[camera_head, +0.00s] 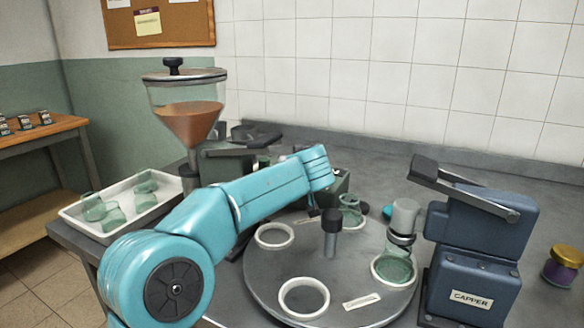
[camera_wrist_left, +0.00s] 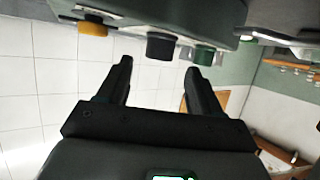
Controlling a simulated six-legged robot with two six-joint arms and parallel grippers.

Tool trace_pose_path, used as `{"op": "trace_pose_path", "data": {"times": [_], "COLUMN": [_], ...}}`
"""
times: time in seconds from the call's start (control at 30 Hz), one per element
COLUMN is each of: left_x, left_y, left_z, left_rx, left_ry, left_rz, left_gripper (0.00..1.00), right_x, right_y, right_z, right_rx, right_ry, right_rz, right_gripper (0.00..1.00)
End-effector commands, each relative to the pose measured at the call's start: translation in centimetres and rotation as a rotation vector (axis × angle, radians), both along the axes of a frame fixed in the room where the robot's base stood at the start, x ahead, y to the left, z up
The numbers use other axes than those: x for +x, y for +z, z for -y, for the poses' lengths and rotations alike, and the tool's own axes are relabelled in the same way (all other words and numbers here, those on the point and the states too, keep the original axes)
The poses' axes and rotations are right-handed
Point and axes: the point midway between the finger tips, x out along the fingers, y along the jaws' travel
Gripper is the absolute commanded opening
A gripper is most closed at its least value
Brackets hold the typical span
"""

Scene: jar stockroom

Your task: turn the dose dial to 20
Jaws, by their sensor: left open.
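A dark machine body (camera_wrist_left: 215,12) in the left wrist view has a row of controls on its face: a yellow knob (camera_wrist_left: 93,27), a black round knob (camera_wrist_left: 160,46) and a green knob (camera_wrist_left: 204,54). I cannot read any dose marks or tell the dial's setting. My left gripper (camera_wrist_left: 158,70) is open and empty, its two fingers pointing at the row, with the black knob between the fingertips in the picture. Contact is not visible. In the head view my turquoise left arm hides most of the filler below the hopper (camera_head: 188,105), and the gripper's fingers are hidden.
A round turntable (camera_head: 330,260) carries white rings and a green jar (camera_head: 394,262). A blue capper (camera_head: 473,255) stands right of it. A white tray (camera_head: 165,208) with green jars lies left. A purple jar (camera_head: 563,266) stands far right.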

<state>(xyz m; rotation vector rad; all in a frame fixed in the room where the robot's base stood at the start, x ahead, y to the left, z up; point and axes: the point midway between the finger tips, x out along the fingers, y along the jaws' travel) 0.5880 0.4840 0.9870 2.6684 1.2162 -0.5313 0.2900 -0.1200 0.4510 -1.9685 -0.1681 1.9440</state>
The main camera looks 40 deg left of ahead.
Motion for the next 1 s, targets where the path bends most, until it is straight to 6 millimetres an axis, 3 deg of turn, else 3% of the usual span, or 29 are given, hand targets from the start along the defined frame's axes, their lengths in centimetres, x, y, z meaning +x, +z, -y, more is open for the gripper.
{"op": "trace_pose_path", "data": {"times": [0.33,0.7,0.87,1.0], "left_x": [3.3,3.8,3.9,3.9], "left_y": [-1.9,-2.4,-2.4,-2.4], "left_z": [-3.8,-4.5,-4.5,-4.5], "left_rx": [-0.001,-0.001,-0.001,-0.001], "left_ry": [-0.003,-0.003,-0.001,0.004], "left_rz": [0.000,0.001,0.001,0.001], "left_gripper": [0.65,0.65,0.14,0.14], "right_x": [0.0,0.0,0.0,0.0], "right_y": [1.6,1.6,1.6,1.5], "right_z": [0.0,0.0,0.0,0.0], "right_rx": [0.000,0.000,0.000,0.000], "right_ry": [0.000,0.000,0.000,0.000], "right_rz": [0.000,0.000,0.000,0.000], "right_gripper": [0.43,0.43,0.43,0.43]}}
